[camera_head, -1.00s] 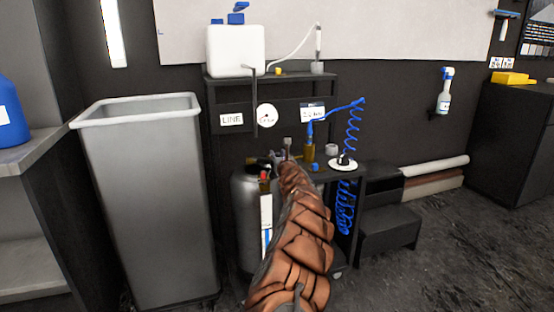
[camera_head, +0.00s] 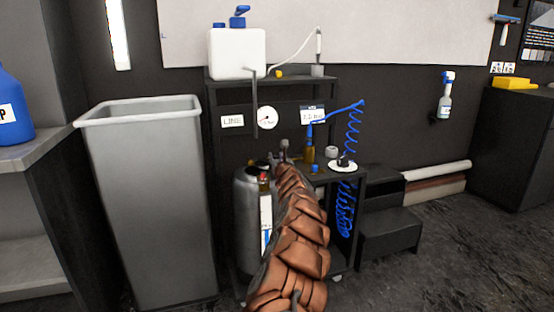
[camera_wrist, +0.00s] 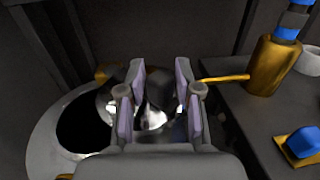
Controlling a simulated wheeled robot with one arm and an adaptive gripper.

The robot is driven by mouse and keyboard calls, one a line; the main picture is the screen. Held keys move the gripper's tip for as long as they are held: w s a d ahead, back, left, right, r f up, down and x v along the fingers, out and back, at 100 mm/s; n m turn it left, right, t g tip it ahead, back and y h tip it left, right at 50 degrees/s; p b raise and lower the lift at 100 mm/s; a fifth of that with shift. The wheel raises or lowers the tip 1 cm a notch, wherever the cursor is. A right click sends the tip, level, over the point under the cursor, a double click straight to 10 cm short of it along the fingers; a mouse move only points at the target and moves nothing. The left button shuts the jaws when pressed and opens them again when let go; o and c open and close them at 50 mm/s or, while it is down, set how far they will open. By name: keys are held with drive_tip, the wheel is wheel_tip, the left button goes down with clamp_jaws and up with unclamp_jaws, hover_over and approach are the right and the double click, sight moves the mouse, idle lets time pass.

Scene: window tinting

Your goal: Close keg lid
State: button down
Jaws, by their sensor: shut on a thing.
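The steel keg (camera_head: 246,215) stands on the lower level of the black cart, partly hidden behind my arm. In the wrist view, its pale rim (camera_wrist: 42,140) surrounds a dark opening at the left. My gripper (camera_head: 284,150) is over the keg top. In the wrist view my gripper (camera_wrist: 158,92) is shut on a dark and shiny metal part, which looks like the keg lid (camera_wrist: 153,117). The lid is beside and partly over the opening. The fingers hide much of it, so I cannot tell whether it touches the rim.
The cart's side shelf (camera_wrist: 245,110) is close on the right, with a brass bottle (camera_wrist: 273,65) and a blue-topped fitting (camera_wrist: 302,143). A white tank (camera_head: 237,52) stands above. A tall grey bin (camera_head: 150,200) is at the left. Open floor lies at the right.

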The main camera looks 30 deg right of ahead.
sight(275, 156)
drive_tip(key=shift+w+a+r, duration=0.1)
drive_tip(key=shift+w+a, duration=0.35)
drive_tip(key=shift+a, duration=0.3)
drive_tip(key=c, duration=1)
unclamp_jaws()
drive_tip(key=shift+o, duration=0.2)
drive_tip(key=shift+s+d, duration=0.2)
drive_tip(key=shift+d, duration=0.25)
wheel_tip(275, 156, up, 8)
drive_tip(key=shift+a+r, duration=0.1)
drive_tip(key=shift+r, duration=0.8)
drive_tip(key=shift+c, duration=0.2)
